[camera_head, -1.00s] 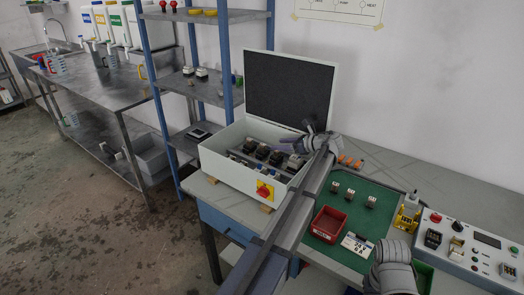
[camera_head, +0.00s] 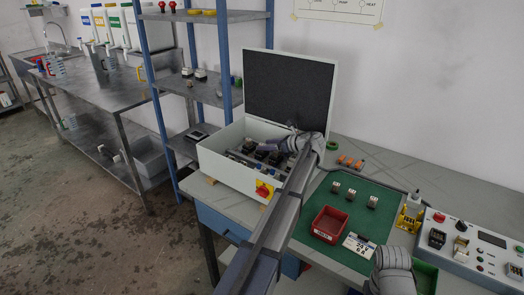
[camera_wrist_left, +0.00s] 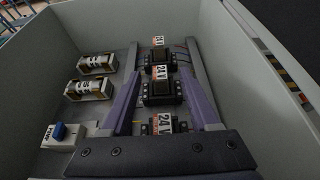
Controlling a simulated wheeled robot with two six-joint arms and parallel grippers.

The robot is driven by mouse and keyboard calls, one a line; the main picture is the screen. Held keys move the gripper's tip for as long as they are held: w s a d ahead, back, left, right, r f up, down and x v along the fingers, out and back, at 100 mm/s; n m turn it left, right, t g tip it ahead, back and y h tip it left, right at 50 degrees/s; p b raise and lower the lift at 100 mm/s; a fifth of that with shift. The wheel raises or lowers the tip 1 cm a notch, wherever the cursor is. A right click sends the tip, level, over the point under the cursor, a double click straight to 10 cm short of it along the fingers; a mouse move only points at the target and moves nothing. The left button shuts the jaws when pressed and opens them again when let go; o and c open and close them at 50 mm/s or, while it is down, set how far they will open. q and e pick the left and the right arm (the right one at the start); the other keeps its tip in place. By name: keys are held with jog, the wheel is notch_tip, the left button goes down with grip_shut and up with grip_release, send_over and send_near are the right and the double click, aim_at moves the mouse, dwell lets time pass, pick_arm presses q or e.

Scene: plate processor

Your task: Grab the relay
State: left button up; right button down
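An open white box (camera_head: 231,176) stands on the bench, with a row of black parts inside. In the left wrist view, black relay-like blocks with white 24V labels sit in a column; one (camera_wrist_left: 158,88) lies between my left gripper's fingers, and another label (camera_wrist_left: 163,123) shows nearer. I cannot tell which part is the relay meant. My left gripper (camera_wrist_left: 160,74) is open, its two purple fingers on either side of the column, holding nothing visible. In the head view it is partly hidden inside the box (camera_head: 279,147). My right gripper's fingers are out of view.
Box walls and the raised dark-lined lid (camera_head: 290,90) surround the left gripper. Two metal-framed parts (camera_wrist_left: 97,63) and a blue-button part (camera_wrist_left: 58,132) sit left of it. A green mat (camera_head: 330,190) with small blocks, a red bin (camera_head: 329,224) and a control panel (camera_head: 470,245) stand right.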

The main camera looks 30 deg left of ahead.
pick_arm(q)
grip_shut()
dwell(0.3)
jog(key=shift+r, duration=0.1)
notch_tip(320, 180, up, 10)
jog(key=p, duration=1)
